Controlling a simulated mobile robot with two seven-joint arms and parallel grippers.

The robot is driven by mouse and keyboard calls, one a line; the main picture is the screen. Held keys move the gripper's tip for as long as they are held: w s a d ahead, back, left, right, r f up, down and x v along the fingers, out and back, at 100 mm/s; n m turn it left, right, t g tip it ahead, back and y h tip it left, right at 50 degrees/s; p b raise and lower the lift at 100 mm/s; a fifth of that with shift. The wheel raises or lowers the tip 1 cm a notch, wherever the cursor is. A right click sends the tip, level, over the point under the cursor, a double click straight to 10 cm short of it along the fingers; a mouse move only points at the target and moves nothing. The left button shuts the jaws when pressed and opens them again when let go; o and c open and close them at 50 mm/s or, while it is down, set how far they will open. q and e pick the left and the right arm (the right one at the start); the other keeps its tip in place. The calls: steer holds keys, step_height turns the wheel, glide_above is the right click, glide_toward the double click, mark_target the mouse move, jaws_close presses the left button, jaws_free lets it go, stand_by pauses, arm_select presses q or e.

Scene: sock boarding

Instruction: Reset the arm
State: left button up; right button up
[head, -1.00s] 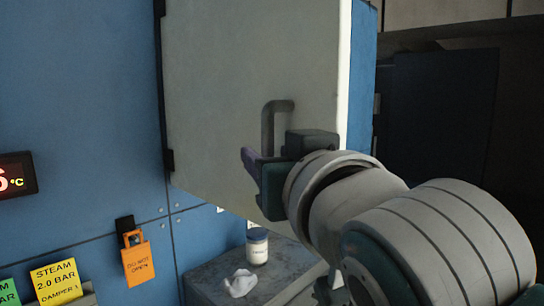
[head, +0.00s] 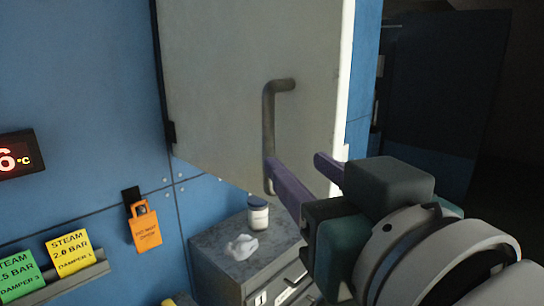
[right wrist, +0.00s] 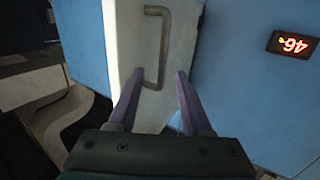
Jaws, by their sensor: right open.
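My right gripper (head: 297,162) is open, its two purple fingers spread with nothing between them. It is in front of the lower right of a pale grey door panel (head: 215,75). The door's dark bar handle (head: 268,130) is upright, and its lower end is partly hidden behind the left finger. In the right wrist view, the handle (right wrist: 160,45) shows beyond and between the fingertips (right wrist: 160,74), apart from them as far as I can see. The left gripper is not in view.
Below the door, a grey cabinet (head: 225,268) holds a white jar (head: 258,213) and a crumpled white cloth (head: 241,247). An orange tag (head: 145,228), yellow and green steam cards (head: 72,254) and a red display (head: 15,158) are on the blue wall. A dark opening lies right.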

steer(key=s+d+f+m+g+h, duration=0.1)
steer(key=s+d+f+g+h, duration=0.1)
steer(key=s+d+f+g, duration=0.6)
steer(key=s+d+f+g+h, duration=0.2)
steer(key=s+d+f+g, duration=0.3)
steer(key=s+d+f, duration=0.5)
steer(key=s+a+r+p, duration=0.1)
steer(key=r+p, duration=0.8)
steer(key=r, duration=0.1)
steer(key=s+a+r+p, duration=0.2)
steer(key=r+p, duration=0.7)
steer(key=p, duration=0.1)
steer(key=shift+s+r+h, duration=0.15)
steer(key=shift+r+h, duration=0.15)
steer(key=shift+r, duration=0.05)
